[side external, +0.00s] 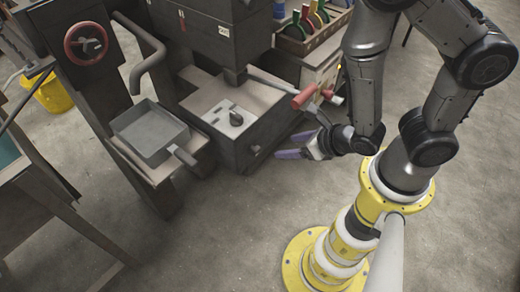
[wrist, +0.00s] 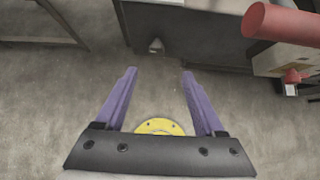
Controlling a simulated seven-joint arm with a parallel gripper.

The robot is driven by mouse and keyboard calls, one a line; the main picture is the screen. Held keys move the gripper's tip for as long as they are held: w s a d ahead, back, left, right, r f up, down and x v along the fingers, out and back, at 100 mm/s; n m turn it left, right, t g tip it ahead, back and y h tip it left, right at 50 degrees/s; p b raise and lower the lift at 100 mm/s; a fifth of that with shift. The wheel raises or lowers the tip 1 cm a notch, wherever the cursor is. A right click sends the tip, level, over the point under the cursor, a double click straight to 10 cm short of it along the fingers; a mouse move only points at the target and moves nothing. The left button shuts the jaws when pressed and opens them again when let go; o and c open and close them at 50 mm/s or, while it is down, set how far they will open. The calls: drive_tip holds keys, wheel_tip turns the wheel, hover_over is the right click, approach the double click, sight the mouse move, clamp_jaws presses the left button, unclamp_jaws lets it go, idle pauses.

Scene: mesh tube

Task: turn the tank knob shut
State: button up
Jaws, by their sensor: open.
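A small grey knob (side external: 254,150) sticks out low on the side of a dark box-shaped tank (side external: 280,125). The same knob shows in the wrist view (wrist: 156,46), ahead of the gap between my fingertips. A black knob (side external: 236,118) also stands on the light plate on top of the box. The frames do not label either knob. My gripper (side external: 287,146) is open and empty, its purple fingers apart and pointing toward the box's side. In the wrist view my gripper (wrist: 158,72) is clear of the small knob, with floor between the fingers.
A red-ended lever (side external: 304,96) juts out above my gripper and shows at the upper right of the wrist view (wrist: 280,22). A grey pan (side external: 150,133) and a red wheel (side external: 85,43) are to the left. Bare floor (side external: 235,225) lies in front.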

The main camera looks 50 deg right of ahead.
sight(259, 151)
drive_tip(key=x, duration=1.4)
drive_tip(key=shift+a, duration=0.35)
drive_tip(key=shift+r, duration=0.1)
drive_tip(key=shift+c, duration=0.2)
clamp_jaws()
